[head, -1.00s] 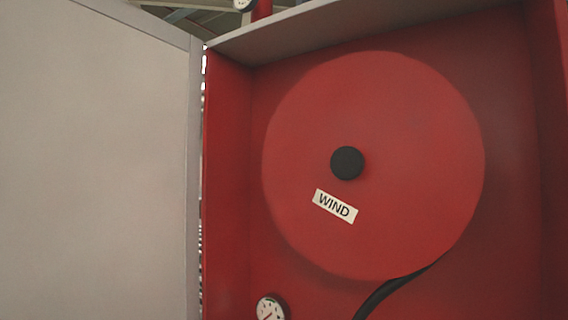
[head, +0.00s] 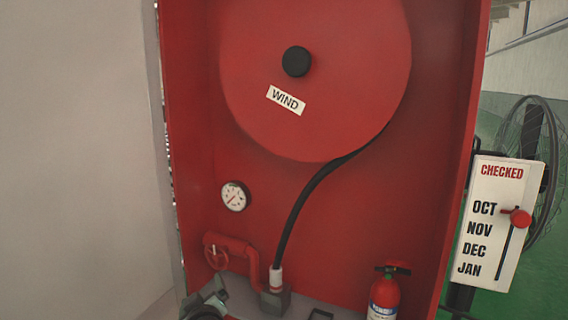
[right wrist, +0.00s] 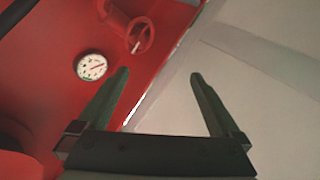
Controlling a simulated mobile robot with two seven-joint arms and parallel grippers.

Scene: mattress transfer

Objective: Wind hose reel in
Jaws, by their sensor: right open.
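The red hose reel (head: 330,110) is a large disc on the back wall of an open red cabinet. It has a black hub knob (head: 297,61) and a white WIND label (head: 286,100) below that. A black hose (head: 303,205) runs from the reel's lower edge down to a white-collared fitting (head: 276,278) at the cabinet's bottom. My right gripper (head: 207,300) is low at the cabinet's left, partly cut off by the frame, well below the reel. In the right wrist view my right gripper (right wrist: 158,76) is open with nothing between its fingers. My left gripper is not in view.
A pressure gauge (head: 234,196) and a red valve wheel (head: 215,256) are on the cabinet's lower left. A red extinguisher (head: 384,296) stands at lower right. The open grey door (head: 75,150) fills the left. A CHECKED board (head: 497,222) stands outside right.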

